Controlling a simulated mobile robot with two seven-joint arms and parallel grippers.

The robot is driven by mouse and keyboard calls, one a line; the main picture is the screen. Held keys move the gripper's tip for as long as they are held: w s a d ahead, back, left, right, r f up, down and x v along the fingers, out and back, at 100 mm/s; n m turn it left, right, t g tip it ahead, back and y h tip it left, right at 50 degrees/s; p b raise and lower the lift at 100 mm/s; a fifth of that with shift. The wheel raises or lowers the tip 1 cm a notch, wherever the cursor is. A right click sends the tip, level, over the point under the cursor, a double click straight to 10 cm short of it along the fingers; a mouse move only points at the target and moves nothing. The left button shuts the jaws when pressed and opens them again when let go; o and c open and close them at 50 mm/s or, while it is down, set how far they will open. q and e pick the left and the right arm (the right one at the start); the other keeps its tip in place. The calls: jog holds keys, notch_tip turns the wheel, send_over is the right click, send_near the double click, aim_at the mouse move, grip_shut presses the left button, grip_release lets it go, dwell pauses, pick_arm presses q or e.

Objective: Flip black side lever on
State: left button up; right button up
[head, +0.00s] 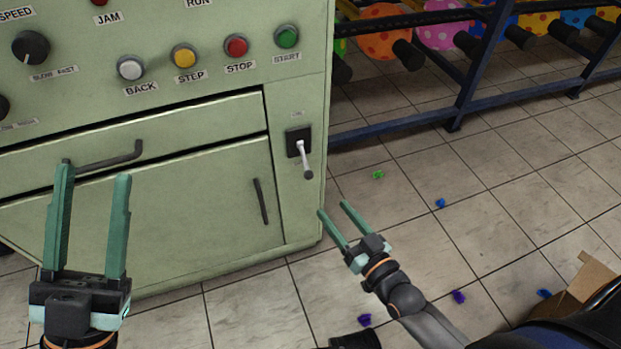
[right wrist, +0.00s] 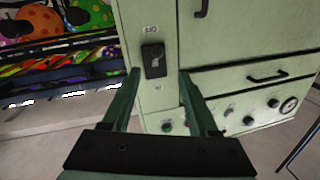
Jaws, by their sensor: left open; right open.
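The side lever (head: 305,160) is a short silver handle with a dark tip on a black plate (head: 293,138), on the narrow right panel of the green machine. In the head view its handle points down and toward me. In the right wrist view the black lever plate (right wrist: 153,60) shows beyond and between the finger tips, with the picture turned over. My right gripper (head: 332,208) is open and empty, below and right of the lever, apart from it. It also shows in the right wrist view (right wrist: 159,73). My left gripper (head: 95,170) is open and empty before the lower door.
The machine has a drawer handle (head: 110,156), a door handle (head: 261,201) and a row of buttons including the green start button (head: 286,36). A blue rack (head: 470,70) with balloons stands right. Small coloured scraps and a cardboard box (head: 580,290) lie on the tiled floor.

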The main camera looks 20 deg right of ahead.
aim_at(311, 176)
jog(key=b+x, duration=0.2)
jog(key=x, duration=0.4)
jog(key=b+x, duration=0.1)
jog(key=x, duration=0.4)
jog(key=shift+w+d+f+b, duration=0.15)
jog(key=shift+w+b, duration=0.25)
jog(key=shift+w, duration=0.55)
jog(key=shift+c, duration=0.2)
grip_shut()
